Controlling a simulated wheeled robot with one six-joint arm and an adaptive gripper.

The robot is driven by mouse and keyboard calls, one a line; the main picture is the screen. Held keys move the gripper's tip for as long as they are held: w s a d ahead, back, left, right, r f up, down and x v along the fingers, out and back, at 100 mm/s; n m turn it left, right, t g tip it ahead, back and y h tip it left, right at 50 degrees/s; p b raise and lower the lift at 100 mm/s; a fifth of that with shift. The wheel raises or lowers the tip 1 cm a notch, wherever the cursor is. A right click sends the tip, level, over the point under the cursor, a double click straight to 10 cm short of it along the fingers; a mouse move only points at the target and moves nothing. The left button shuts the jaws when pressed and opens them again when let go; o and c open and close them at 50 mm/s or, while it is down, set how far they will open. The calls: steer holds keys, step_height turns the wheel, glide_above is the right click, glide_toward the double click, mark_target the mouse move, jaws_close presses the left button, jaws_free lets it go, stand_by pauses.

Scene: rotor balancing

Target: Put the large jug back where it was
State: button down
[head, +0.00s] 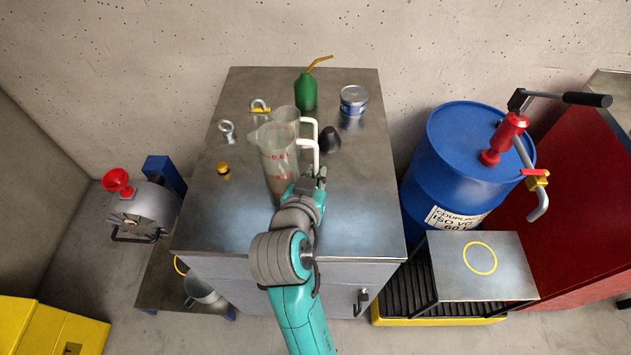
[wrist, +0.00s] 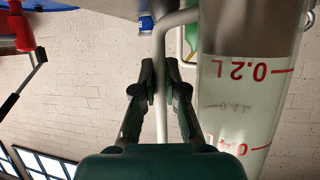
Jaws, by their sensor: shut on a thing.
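A large clear jug (head: 277,150) with red markings and a white handle is at the middle of the grey cabinet top (head: 225,225). My gripper (head: 314,180) is at its right side, shut on the handle. In the wrist view, which is upside down, the fingers of my gripper (wrist: 162,88) close around the handle (wrist: 160,50), with the jug's marked wall (wrist: 240,105) beside them. The jug looks upright; I cannot tell whether its base touches the top. A second clear jug (head: 286,113) with a white handle stands just behind, partly hidden.
A green oil can (head: 306,92), a blue tin (head: 354,99), a dark cone (head: 330,139), eye bolts (head: 227,129) and a small brass piece (head: 223,169) stand around the jugs. The front of the top is clear. At right are a blue drum (head: 445,150) and a yellow-ringed plate (head: 450,280).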

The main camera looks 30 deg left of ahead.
steer(key=shift+f, duration=1.25)
steer(key=shift+f, duration=0.1)
steer(key=c, duration=1.2)
jaws_free()
